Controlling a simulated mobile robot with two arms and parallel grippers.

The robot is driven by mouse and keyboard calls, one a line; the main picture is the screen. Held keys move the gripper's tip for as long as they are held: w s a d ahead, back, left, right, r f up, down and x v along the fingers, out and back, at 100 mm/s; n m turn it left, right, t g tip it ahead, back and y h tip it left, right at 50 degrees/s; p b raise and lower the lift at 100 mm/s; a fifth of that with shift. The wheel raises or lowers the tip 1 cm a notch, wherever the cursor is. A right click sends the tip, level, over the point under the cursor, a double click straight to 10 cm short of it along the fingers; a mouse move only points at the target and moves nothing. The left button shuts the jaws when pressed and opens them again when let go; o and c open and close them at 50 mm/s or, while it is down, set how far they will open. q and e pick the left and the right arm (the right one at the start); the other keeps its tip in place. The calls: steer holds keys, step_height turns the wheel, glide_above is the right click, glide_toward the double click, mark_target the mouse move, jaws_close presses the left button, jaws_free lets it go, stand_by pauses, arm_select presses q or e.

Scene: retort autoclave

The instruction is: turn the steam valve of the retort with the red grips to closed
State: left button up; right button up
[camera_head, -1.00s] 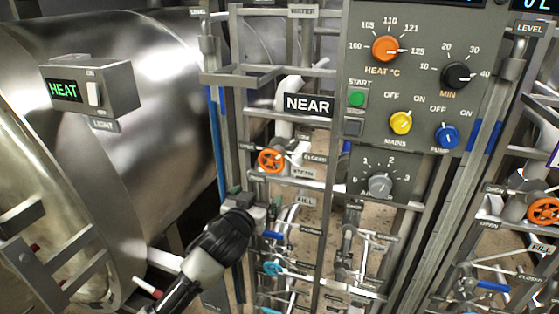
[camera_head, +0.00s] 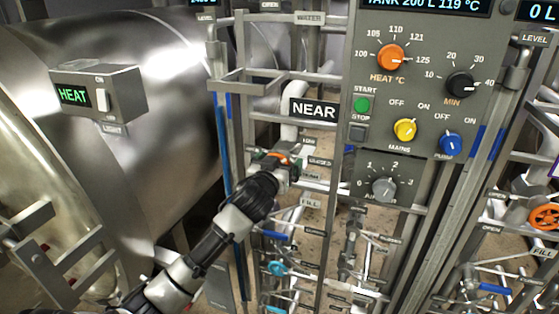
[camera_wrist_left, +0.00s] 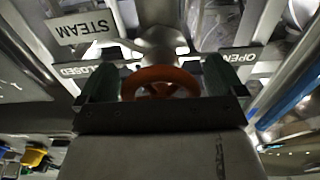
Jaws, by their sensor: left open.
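The steam valve's orange handwheel (camera_head: 284,156) is on the pipework left of the panel, under the NEAR sign, mostly hidden by my left gripper (camera_head: 279,162). In the left wrist view the orange wheel (camera_wrist_left: 160,73) lies between the two fingers of the left gripper (camera_wrist_left: 160,84). The fingers are apart, one on each side of the wheel; contact cannot be told. A STEAM label (camera_wrist_left: 84,27) and a CLOSED label (camera_wrist_left: 78,70) are on the left there, an OPEN label (camera_wrist_left: 242,57) on the right. A small red grip (camera_head: 45,247) shows at the near retort. My right gripper is not in view.
The steel retort (camera_head: 170,90) fills the left, with a HEAT box (camera_head: 125,92). The control panel (camera_head: 425,100) stands to the right of the wheel. A second orange wheel (camera_head: 544,217) is at far right. Pipes and a cyan valve (camera_head: 276,268) lie below.

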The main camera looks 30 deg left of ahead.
arm_select(q)
steer(key=shift+w, duration=0.1)
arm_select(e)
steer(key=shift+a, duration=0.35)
arm_select(q)
steer(key=c, duration=0.9)
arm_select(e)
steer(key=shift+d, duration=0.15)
arm_select(q)
steer(key=shift+m, duration=0.3)
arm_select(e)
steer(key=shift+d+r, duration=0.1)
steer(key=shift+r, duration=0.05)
arm_select(q)
steer(key=m+p, duration=0.3)
steer(key=m, duration=0.5)
steer(key=shift+a+r, duration=0.1)
steer(key=shift+a, duration=0.05)
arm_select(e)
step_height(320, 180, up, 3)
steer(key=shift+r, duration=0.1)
arm_select(q)
steer(key=shift+m, duration=0.4)
steer(key=o, duration=0.9)
